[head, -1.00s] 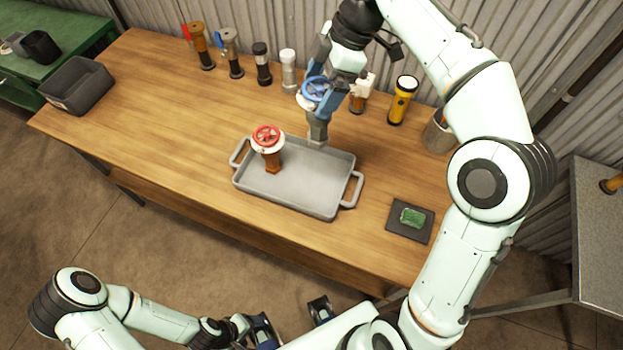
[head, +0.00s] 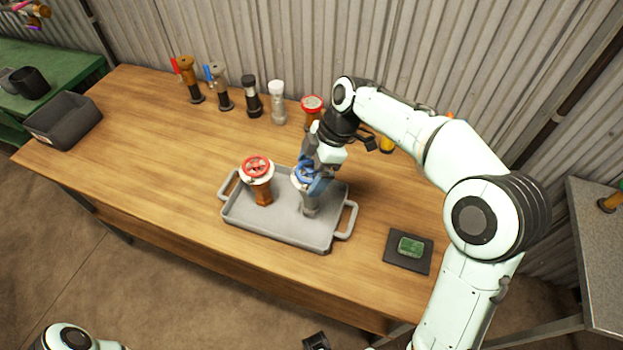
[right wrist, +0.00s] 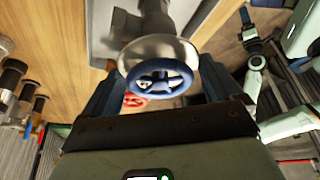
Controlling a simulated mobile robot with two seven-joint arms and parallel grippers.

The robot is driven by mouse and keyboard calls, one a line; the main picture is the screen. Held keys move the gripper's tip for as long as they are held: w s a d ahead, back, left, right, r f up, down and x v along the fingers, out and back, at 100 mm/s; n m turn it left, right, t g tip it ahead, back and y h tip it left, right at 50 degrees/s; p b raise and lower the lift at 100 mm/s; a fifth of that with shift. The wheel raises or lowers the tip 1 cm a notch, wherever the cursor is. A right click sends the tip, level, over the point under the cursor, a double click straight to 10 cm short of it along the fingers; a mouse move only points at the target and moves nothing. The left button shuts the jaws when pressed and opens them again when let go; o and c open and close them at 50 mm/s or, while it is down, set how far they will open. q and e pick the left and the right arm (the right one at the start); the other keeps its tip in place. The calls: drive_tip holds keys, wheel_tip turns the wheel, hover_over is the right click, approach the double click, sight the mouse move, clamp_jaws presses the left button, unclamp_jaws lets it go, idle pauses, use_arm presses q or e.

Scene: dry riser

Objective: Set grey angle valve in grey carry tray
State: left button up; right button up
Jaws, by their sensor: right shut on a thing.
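The grey angle valve (head: 309,205) with a blue handwheel is upright in my right gripper (head: 313,177), which is shut on it. Its lower end is within the right half of the grey carry tray (head: 283,232); I cannot tell whether it touches the tray floor. In the right wrist view the blue handwheel (right wrist: 160,80) sits between my fingers, with the grey body beyond it. An orange-brown valve with a red handwheel (head: 257,180) stands in the tray's left half. Of my left gripper, at most a dark tip shows at the bottom edge.
Several valves and fittings stand along the back, including a black one (head: 251,97) and a white-topped one (head: 278,103). A dark grey bin (head: 63,122) is at the far left. A green block (head: 410,247) lies on a black pad at right. The table left of the tray is clear.

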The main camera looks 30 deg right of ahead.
drive_tip(key=shift+f, duration=1.8)
drive_tip(key=shift+f+b, duration=0.15)
drive_tip(key=shift+b, duration=0.2)
drive_tip(key=o, duration=1.7)
drive_tip(key=shift+c, duration=0.2)
drive_tip(key=shift+r, duration=0.3)
drive_tip(key=p+v, duration=0.2)
drive_tip(key=v, duration=1)
drive_tip(key=shift+f, duration=0.15)
